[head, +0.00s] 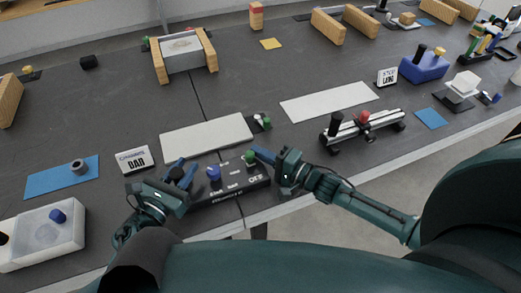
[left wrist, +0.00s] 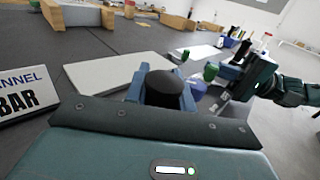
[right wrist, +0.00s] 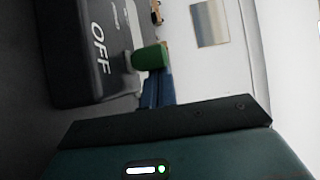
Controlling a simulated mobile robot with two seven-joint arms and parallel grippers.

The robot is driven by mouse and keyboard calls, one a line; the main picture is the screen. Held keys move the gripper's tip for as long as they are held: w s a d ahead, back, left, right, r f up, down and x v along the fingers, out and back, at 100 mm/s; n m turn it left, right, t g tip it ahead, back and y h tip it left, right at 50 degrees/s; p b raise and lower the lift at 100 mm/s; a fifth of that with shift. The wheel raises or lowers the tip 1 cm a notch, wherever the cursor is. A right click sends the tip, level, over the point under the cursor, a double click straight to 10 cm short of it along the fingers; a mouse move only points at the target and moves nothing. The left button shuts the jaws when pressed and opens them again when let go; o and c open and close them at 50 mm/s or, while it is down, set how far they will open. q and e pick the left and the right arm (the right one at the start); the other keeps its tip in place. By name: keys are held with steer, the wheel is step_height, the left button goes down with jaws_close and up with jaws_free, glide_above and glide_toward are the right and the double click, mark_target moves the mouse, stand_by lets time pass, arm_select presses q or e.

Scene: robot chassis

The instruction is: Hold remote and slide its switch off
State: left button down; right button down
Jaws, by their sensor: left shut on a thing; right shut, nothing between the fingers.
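The remote (head: 232,189) is a dark box near the table's front edge, with a blue knob (head: 213,173) and a green switch knob (head: 250,157) on top. My left gripper (head: 178,168) is shut on a black round knob (left wrist: 163,84) at the remote's left end. My right gripper (head: 258,153) is shut and empty at the green knob. In the right wrist view its blue fingertips (right wrist: 156,86) are right beside the green knob (right wrist: 151,57), touching or nearly so. The printed word OFF (right wrist: 99,48) lies beside the green knob.
A label stand (head: 135,160) is at the left. A black rail device (head: 362,128) stands to the right. The table's front edge is close.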

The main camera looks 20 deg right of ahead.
mark_target(265, 169)
steer(key=s, duration=0.3)
steer(key=shift+w+d+f, duration=0.15)
steer(key=shift+w+d, duration=1.15)
steer(key=shift+d, duration=0.15)
steer(key=v, duration=0.9)
steer(key=shift+s, duration=0.15)
arm_select(q)
steer(key=c, duration=1.1)
jaws_free()
steer(key=shift+o, duration=0.4)
